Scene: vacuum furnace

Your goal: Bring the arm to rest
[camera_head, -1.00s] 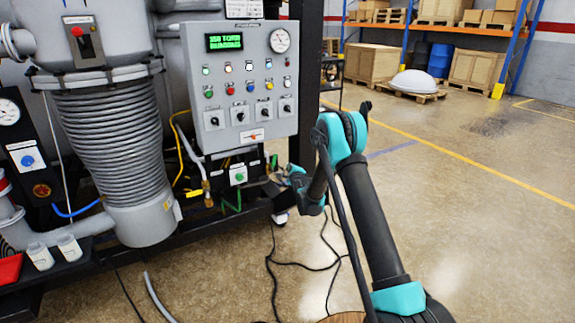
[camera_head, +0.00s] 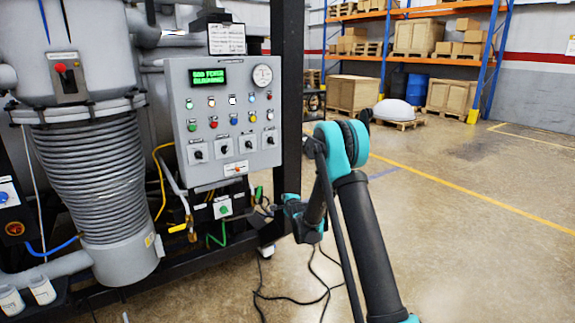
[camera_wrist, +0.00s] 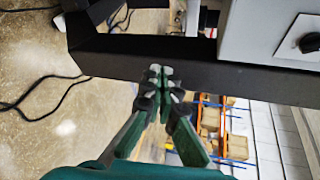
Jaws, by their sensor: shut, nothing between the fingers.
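My arm reaches forward from the lower right of the head view toward the furnace frame, bent at a teal joint. My gripper (camera_wrist: 160,78) shows in the wrist view with its dark green fingers together and nothing between them. In that view it lies close to a black frame beam (camera_wrist: 200,72); I cannot tell whether they touch. In the head view the gripper is small and partly hidden beside the small box with a green button (camera_head: 223,208), under the grey control panel (camera_head: 224,118).
A ribbed grey bellows column (camera_head: 98,180) stands at the left. Black cables (camera_head: 290,296) lie on the floor below the panel. Open floor (camera_head: 470,230) stretches right, with a yellow line. A shelf rack with crates (camera_head: 415,45) stands at the back.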

